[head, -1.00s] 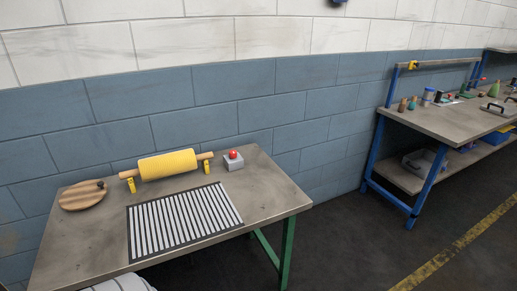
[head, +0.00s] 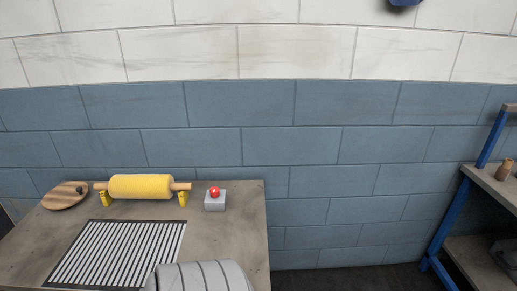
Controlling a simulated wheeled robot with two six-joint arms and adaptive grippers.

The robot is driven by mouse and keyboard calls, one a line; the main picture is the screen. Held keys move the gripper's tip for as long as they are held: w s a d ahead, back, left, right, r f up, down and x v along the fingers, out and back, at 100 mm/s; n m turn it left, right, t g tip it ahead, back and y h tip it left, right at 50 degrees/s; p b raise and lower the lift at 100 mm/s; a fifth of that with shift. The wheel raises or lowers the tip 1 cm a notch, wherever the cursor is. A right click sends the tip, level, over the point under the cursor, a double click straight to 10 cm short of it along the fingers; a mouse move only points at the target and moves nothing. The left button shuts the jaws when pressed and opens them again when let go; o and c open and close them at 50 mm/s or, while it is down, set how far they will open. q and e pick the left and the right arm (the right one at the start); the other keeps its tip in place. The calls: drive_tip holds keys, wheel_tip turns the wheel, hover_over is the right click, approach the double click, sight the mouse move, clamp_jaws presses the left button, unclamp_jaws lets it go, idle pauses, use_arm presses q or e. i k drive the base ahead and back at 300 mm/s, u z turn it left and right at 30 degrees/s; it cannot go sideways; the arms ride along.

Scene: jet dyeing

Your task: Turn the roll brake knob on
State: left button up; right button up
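A yellow roll (head: 140,187) on a wooden rod lies across two yellow brackets near the back of a worn grey table. To its right is a small grey box (head: 215,203) with a red knob or button (head: 214,191) on top. Neither gripper is in view.
A black-and-white striped panel (head: 118,252) lies on the table (head: 235,235). A blue-framed bench (head: 455,210) stands at the right edge. Between table and bench is dark open floor (head: 350,280). A blue-and-white brick wall (head: 300,130) stands behind.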

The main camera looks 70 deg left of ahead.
sight(214, 192)
drive_tip(key=i, duration=1.4)
drive_tip(key=u, duration=2)
